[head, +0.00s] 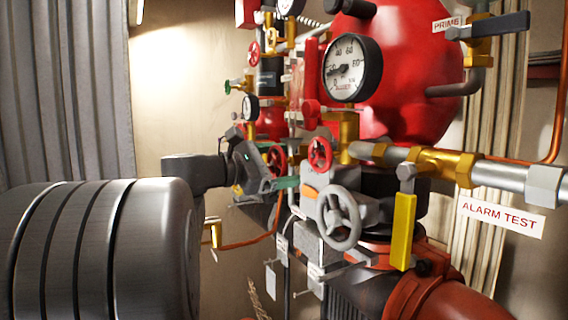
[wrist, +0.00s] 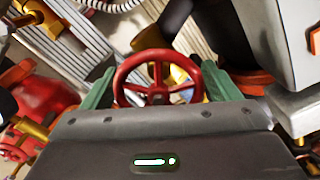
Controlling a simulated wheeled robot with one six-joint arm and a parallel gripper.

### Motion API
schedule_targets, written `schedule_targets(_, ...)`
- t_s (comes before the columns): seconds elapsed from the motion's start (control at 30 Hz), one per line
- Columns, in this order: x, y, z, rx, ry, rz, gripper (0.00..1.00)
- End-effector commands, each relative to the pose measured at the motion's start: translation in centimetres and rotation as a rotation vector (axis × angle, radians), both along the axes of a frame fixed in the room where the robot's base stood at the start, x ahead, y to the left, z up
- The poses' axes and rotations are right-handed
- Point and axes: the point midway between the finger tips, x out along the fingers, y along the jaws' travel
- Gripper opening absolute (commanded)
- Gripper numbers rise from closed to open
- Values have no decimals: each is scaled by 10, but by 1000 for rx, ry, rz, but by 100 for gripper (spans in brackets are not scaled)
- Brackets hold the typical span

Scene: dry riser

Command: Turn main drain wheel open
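A red handwheel (wrist: 157,92) with spokes sits between my two green fingertips in the wrist view. In the head view it appears to be the small red wheel (head: 277,157) beside my gripper (head: 268,167). My gripper (wrist: 158,80) is open, one finger at each side of the rim. I cannot tell whether either finger touches the rim. The lower part of the wheel is hidden behind the gripper body in the wrist view. No label reading main drain is legible in either view.
A second red wheel (head: 320,153) and a larger grey handwheel (head: 340,217) stand close to the right. A yellow lever (head: 403,231) hangs near an ALARM TEST sign (head: 501,216). A pressure gauge (head: 351,68) and large red vessel (head: 410,70) are above. Copper pipe runs below my gripper.

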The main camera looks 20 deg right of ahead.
Motion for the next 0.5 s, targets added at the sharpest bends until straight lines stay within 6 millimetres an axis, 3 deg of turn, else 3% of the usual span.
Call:
schedule_targets(0.33,0,1,1,-1,-4,0,91)
schedule_targets(0.5,0,14,0,-1,-6,4,91)
